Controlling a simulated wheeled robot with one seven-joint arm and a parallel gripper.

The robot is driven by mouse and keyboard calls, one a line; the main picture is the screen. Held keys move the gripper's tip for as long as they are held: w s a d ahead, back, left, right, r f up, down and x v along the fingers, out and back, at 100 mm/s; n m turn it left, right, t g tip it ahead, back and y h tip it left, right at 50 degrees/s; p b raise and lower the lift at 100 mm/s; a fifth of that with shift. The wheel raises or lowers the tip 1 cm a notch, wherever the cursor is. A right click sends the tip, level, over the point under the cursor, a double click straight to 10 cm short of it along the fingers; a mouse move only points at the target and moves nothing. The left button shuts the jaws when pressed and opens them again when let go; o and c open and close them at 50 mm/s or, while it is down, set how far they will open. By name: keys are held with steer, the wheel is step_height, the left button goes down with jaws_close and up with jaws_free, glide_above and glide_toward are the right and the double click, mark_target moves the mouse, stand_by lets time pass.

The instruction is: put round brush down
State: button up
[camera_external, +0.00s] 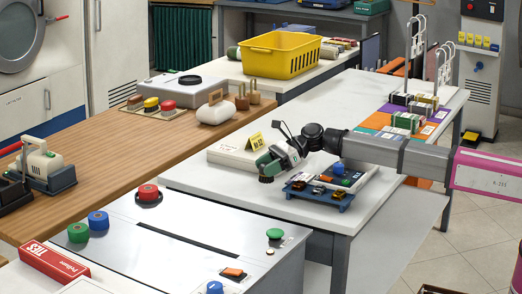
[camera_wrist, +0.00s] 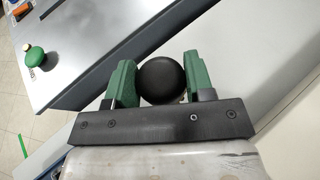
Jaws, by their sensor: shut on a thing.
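My gripper (camera_external: 270,163) has green fingers and is shut on the round brush (camera_external: 266,179), whose dark lower end shows below the fingers. In the wrist view the brush's round black top (camera_wrist: 161,80) sits between the two green fingers of my gripper (camera_wrist: 152,82). In the external view the brush is by the left edge of the white table (camera_external: 203,185), in front of a pale flat box (camera_external: 228,154). I cannot tell whether the brush touches the table. Its underside is hidden in the wrist view.
A blue rack (camera_external: 318,199) with small items and a tray with coloured things (camera_external: 350,180) stand right of my gripper. A yellow sign (camera_external: 255,141) stands behind. A grey console with a green button (camera_external: 274,234) is in front. The white table's middle has free room.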

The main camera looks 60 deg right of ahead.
steer(key=shift+f, duration=1.8)
steer(key=shift+f, duration=0.15)
steer(key=o, duration=0.9)
steer(key=shift+o, duration=0.2)
steer(key=shift+s+d+r, duration=0.15)
steer(key=shift+r, duration=0.05)
steer(key=v, duration=1.1)
steer(key=shift+s+d+r, duration=0.1)
steer(key=shift+s+d, duration=0.05)
steer(key=shift+d, duration=0.1)
